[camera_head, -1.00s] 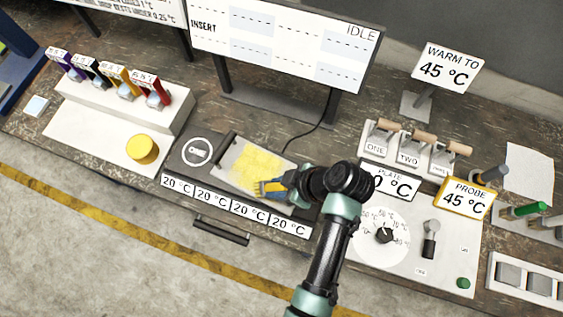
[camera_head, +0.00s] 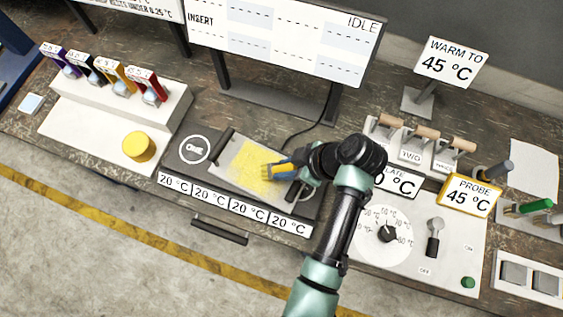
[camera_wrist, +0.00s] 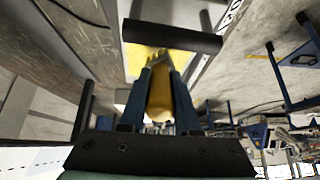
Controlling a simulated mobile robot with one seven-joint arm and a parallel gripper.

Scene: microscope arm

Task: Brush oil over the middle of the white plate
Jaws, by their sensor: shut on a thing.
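The white plate (camera_head: 229,167) lies tilted in the picture on a dark heater unit, left of my arm. A yellow oil film (camera_head: 256,156) covers its middle, with white showing around the edges. My gripper (camera_head: 277,170) is over the right part of the plate, shut on a yellow brush (camera_head: 267,173). In the wrist view, the brush (camera_wrist: 160,98) sits between the two blue-grey fingers of my gripper (camera_wrist: 161,62), with the oil-covered plate beyond. Whether the brush tip touches the plate is hard to tell.
Dark handle bars flank the plate; one (camera_head: 225,146) stands at its left. A yellow round pot (camera_head: 138,147) is further left, before a rack of coloured-handled tools (camera_head: 148,87). Temperature labels (camera_head: 205,198) line the front. A dial panel (camera_head: 389,234) and switches are right.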

